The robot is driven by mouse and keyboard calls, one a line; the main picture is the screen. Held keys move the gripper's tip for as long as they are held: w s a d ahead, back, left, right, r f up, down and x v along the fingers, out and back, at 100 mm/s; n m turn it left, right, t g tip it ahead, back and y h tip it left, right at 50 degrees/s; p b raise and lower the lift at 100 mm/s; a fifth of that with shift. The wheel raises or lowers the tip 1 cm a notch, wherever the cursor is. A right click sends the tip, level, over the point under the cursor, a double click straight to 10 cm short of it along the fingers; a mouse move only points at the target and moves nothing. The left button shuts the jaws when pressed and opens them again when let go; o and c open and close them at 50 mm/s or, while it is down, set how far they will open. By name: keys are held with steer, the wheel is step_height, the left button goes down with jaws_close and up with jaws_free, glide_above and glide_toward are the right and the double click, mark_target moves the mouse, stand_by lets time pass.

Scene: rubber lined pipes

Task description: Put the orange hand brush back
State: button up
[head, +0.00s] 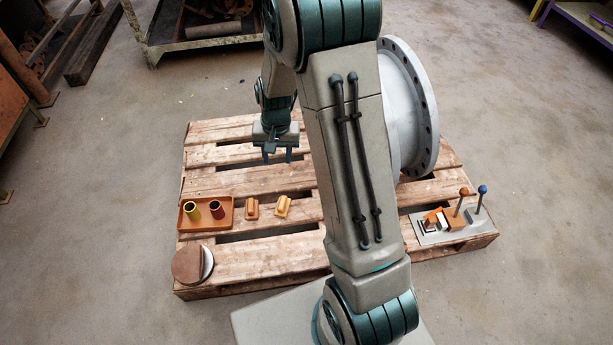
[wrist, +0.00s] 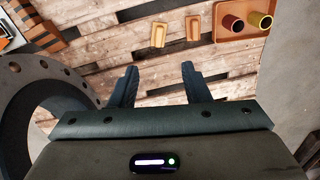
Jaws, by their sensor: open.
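Two small brush-like blocks lie on the wooden pallet (head: 255,250). The orange-brown one, which looks like the orange hand brush (head: 252,208), is next to the tray; it also shows in the wrist view (wrist: 193,28). The yellower one (head: 283,207) lies to its right, and shows in the wrist view (wrist: 158,35) too. My gripper (head: 278,158) is open and empty above the pallet, beyond both blocks. In the wrist view its fingers (wrist: 160,82) are spread apart with only planks between them. The brush's place is not clear from these frames.
An orange tray (head: 185,224) holds a yellow cup (head: 190,210) and a dark red cup (head: 217,209). A round brown-and-grey disc (head: 190,264) lies near the front left. A grey plate (head: 425,238) with orange blocks and ball-topped posts is at right. A large flanged pipe (head: 410,105) stands behind my arm.

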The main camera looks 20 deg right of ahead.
steer(key=s+r+n, duration=0.2)
steer(key=s+r, duration=0.5)
steer(key=s, duration=0.3)
steer(key=s+r+n, duration=0.2)
steer(key=s+r, duration=0.6)
steer(key=s, duration=0.2)
steer(key=shift+s+d+t, duration=0.2)
steer(key=shift+s+t, duration=0.05)
steer(key=shift+t, duration=0.15)
step_height(320, 180, up, 34)
steer(key=t+p, duration=0.1)
steer(key=p, duration=3)
steer(key=shift+d+t, duration=0.25)
steer(key=shift+t, duration=0.05)
